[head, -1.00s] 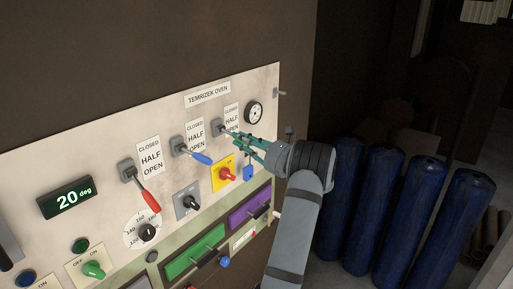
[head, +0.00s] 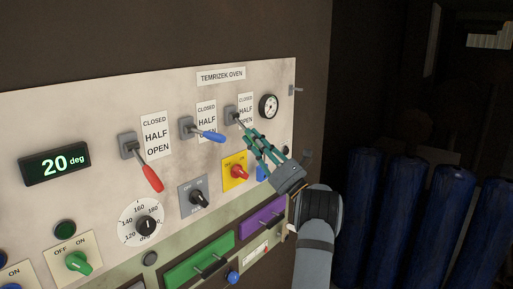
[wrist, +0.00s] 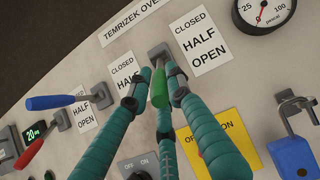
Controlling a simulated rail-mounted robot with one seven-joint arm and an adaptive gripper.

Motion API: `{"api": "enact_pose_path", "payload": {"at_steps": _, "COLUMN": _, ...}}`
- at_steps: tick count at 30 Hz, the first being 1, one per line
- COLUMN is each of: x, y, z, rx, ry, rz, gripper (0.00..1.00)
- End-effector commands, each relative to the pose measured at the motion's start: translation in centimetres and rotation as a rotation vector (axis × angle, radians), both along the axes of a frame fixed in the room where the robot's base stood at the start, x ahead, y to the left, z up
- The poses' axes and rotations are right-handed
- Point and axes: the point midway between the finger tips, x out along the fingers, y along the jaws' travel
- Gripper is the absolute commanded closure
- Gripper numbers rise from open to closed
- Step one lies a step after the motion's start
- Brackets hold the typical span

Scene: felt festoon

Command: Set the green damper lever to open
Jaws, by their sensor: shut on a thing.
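The green damper lever (wrist: 159,88) shows in the wrist view, its green handle between my teal fingers. Its grey mount (wrist: 157,52) sits on the panel just beyond the fingertips. In the head view the mount (head: 231,114) is below the TEMRIZEK OVEN sign, and a short shaft slants down and right from it; the handle is hidden by my fingers. My gripper (head: 252,136) is shut on the lever handle, reaching up and left from below.
The blue lever (head: 207,135) and red lever (head: 148,170) are to the left. A yellow switch plate (head: 235,172) with a red knob is close below my fingers. A pressure gauge (head: 269,106) is at upper right, and a blue padlock (wrist: 294,155) hangs at right.

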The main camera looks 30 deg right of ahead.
Motion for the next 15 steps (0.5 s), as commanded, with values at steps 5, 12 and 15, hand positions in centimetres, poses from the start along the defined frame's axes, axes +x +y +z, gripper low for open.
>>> {"api": "enact_pose_path", "payload": {"at_steps": 5, "x": 0.09, "y": 0.06, "z": -0.18, "rx": 0.007, "ry": -0.013, "rz": 0.000, "gripper": 1.00}}
{"api": "enact_pose_path", "payload": {"at_steps": 12, "x": 0.10, "y": 0.07, "z": -0.11, "rx": 0.007, "ry": -0.014, "rz": 0.001, "gripper": 1.00}}
{"api": "enact_pose_path", "payload": {"at_steps": 15, "x": 0.09, "y": 0.08, "z": -0.10, "rx": 0.007, "ry": -0.014, "rz": 0.001, "gripper": 0.80}}
